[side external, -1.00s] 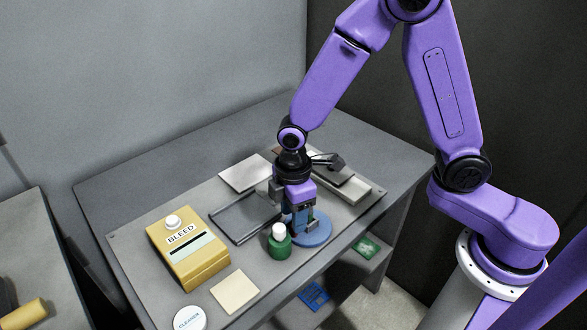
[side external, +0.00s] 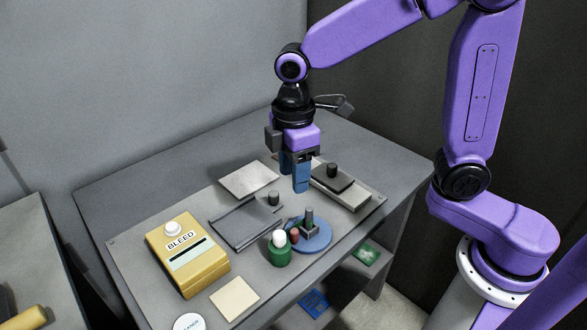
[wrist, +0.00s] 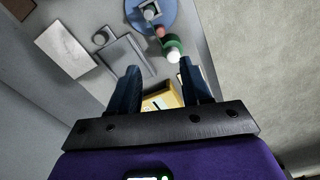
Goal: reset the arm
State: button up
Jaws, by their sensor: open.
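My gripper (side external: 294,174) hangs above the grey bench with its blue fingers pointing down. In the wrist view its two fingers (wrist: 160,80) stand apart with nothing between them. Below it is a round blue disc (side external: 322,241) with a grey upright post (side external: 309,219) on it. A green container with a white top (side external: 280,249) stands beside the disc, and a small reddish piece (side external: 294,235) is close by. The gripper is clear of all of these.
A yellow box marked BLEED (side external: 187,258) stands at the left. A grey flat tray (side external: 240,231) with a dark knob, a pale plate (side external: 249,180) and a dark knobbed slab (side external: 333,179) lie behind. A cream square (side external: 234,297) lies in front. Air around my gripper is free.

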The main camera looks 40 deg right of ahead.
jog(key=s+d+m, duration=0.1)
jog(key=s+d, duration=0.5)
jog(key=s, duration=0.4)
jog(key=s+d+f+m, duration=0.1)
jog(key=s+d, duration=0.5)
jog(key=s, duration=0.4)
jog(key=shift+d, duration=0.3)
jog(key=shift+w, duration=0.1)
dwell(1.1)
jog(key=n, duration=0.8)
send_over(294, 231)
notch_tip(294, 231, down, 16)
jog(key=shift+f, duration=0.25)
grip_shut()
